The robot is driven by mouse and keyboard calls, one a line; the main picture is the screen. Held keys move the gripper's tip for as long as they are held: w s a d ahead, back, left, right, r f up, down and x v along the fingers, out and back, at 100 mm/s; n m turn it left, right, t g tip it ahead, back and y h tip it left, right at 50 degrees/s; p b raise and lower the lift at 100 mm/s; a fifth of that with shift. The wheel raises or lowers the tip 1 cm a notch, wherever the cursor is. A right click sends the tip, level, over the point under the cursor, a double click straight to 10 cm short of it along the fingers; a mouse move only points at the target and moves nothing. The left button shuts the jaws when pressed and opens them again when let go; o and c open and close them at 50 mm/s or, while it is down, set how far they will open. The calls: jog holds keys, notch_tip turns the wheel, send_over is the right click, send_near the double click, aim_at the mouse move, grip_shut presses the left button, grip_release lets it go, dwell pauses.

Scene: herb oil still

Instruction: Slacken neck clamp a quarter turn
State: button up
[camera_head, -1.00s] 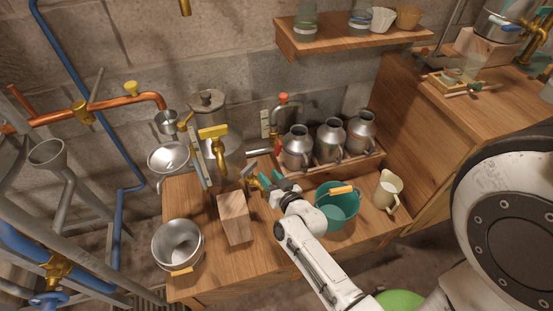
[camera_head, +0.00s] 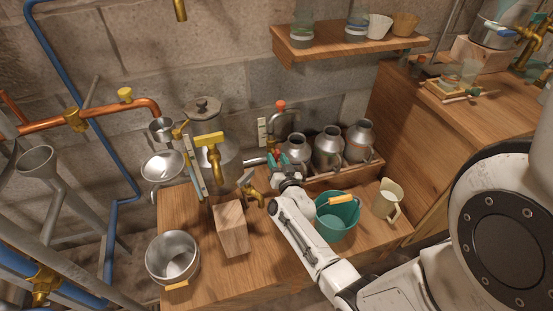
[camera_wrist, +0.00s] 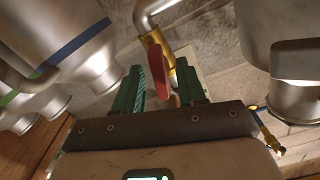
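My gripper (camera_head: 288,166) is at the bent grey pipe near the wall, left of the metal cans. In the wrist view its two green fingers (camera_wrist: 160,84) are apart. A red lever (camera_wrist: 157,68) on a brass fitting (camera_wrist: 155,41) shows in the gap between them. I cannot tell whether the fingers touch it. The grey bent pipe (camera_wrist: 146,14) rises from the fitting. In the head view my gripper hides most of the lever. A yellow T-shaped handle (camera_head: 208,139) stands on brass by the still pot (camera_head: 226,160). Which part is the neck clamp is not clear.
Metal cans (camera_head: 328,147) stand close right of my gripper. A teal bucket (camera_head: 337,222) and a cream jug (camera_head: 387,200) are at the right. A wooden block (camera_head: 231,229), brass tap (camera_head: 252,194) and steel pot (camera_head: 172,260) are left. Bare tabletop (camera_head: 262,250) lies between block and bucket.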

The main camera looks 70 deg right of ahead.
jog(key=shift+w+d, duration=0.35)
jog(key=shift+d, duration=0.05)
grip_shut()
